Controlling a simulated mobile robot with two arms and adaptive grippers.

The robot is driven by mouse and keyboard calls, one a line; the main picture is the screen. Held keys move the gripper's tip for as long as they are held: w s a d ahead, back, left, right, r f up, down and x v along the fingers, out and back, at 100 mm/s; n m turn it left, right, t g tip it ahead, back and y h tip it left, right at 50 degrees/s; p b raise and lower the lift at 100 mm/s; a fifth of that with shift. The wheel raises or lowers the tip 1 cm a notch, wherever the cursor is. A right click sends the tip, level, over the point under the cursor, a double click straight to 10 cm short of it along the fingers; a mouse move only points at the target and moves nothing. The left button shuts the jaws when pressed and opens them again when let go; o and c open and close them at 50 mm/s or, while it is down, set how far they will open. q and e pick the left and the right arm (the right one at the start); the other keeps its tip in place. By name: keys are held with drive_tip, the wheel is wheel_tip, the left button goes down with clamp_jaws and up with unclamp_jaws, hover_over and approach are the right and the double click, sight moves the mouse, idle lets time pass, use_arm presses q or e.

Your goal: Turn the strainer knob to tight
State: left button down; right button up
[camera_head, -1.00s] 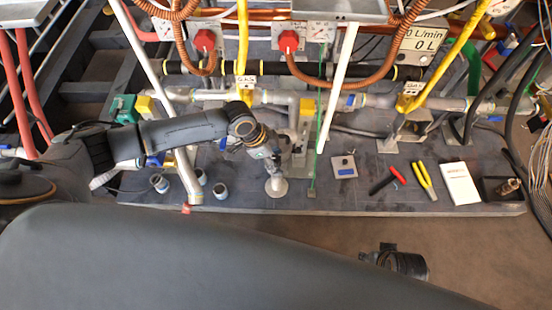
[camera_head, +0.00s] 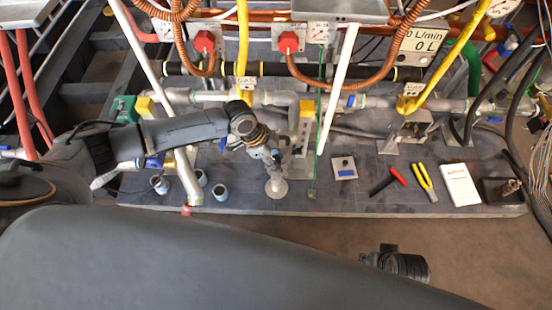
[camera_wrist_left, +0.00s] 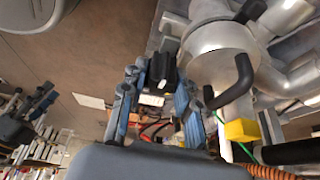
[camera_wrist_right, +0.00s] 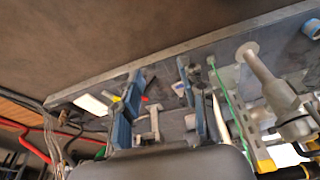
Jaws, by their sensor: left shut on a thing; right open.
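The strainer is a grey metal body (camera_wrist_left: 222,62) in the left wrist view, with dark curved knob arms (camera_wrist_left: 235,84) standing out from it. My left gripper (camera_wrist_left: 158,76) has its blue fingers shut on one dark knob arm (camera_wrist_left: 162,70), which carries a white mark. In the head view my left gripper (camera_head: 271,160) is at the pipework above the bench, and it hides most of the knob there. My right gripper (camera_wrist_right: 160,88) is open and empty in the right wrist view, apart from the strainer. It does not show clearly in the head view.
A red-handled tool (camera_head: 388,181), yellow pliers (camera_head: 424,181), a white booklet (camera_head: 460,185) and a small plate (camera_head: 344,167) lie on the grey bench (camera_head: 340,203) to the right. Blue-rimmed cups (camera_head: 219,192) stand left. Pipes and hoses crowd the back.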

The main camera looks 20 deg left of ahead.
use_arm(q)
drive_tip(key=shift+m+g, duration=0.4)
drive_tip(key=shift+m, duration=0.7)
drive_tip(key=m+g+b, duration=0.1)
drive_tip(key=m, duration=0.3)
drive_tip(key=m+g+b, duration=0.2)
drive_tip(key=m, duration=0.2)
drive_tip(key=shift+m+y, duration=0.4)
drive_tip(key=shift+m, duration=0.2)
drive_tip(key=m+g+b, duration=0.1)
drive_tip(key=m, duration=0.1)
drive_tip(key=shift+m+y, duration=0.3)
drive_tip(key=shift+m+g+y+b, duration=0.45)
drive_tip(key=shift+m+y, duration=0.25)
drive_tip(key=shift+m, duration=1.1)
use_arm(e)
drive_tip(key=v, duration=0.9)
drive_tip(key=shift+w+r+t, duration=0.35)
drive_tip(key=shift+r+t, duration=0.05)
drive_tip(key=shift+d, duration=0.1)
use_arm(q)
drive_tip(key=c, duration=1)
unclamp_jaws()
